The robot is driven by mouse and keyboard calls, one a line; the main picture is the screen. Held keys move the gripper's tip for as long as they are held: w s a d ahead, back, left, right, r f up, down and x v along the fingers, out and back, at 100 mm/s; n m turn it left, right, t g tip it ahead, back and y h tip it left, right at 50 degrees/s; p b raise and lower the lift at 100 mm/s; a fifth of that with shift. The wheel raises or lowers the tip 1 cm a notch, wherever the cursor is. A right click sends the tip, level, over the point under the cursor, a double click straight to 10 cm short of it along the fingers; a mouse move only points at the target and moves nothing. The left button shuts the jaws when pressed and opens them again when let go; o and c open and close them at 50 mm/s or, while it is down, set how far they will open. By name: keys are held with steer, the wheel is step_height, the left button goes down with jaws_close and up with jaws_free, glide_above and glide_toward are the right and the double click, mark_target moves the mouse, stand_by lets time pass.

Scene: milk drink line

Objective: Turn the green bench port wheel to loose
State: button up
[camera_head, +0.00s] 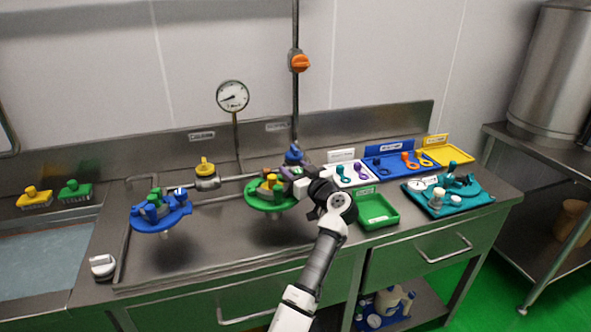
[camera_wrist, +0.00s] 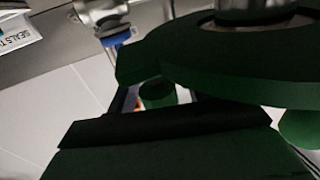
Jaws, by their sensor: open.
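The round green bench port (camera_head: 262,206) stands on a stalk in the middle of the bench, with yellow, green and orange knobs on top. My gripper (camera_head: 287,174) is at its back right edge, jaws open, with the arm coming in from the lower right. In the wrist view a large dark green curved rim (camera_wrist: 215,68) fills the upper right, very close, with a green knob (camera_wrist: 158,94) below it. I see nothing held. The fingertips are dark in the wrist view and partly hidden in the head view; I cannot tell whether they touch the wheel.
A blue port (camera_head: 160,222) with knobs stands to the left. A blue valve (camera_head: 294,152) on the pipe is just behind my gripper. A green tray (camera_head: 377,212), a blue tray (camera_head: 388,172) and a teal board (camera_head: 468,196) lie to the right.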

steer(key=c, duration=1)
steer(key=shift+o, duration=0.2)
steer(key=shift+f, duration=0.1)
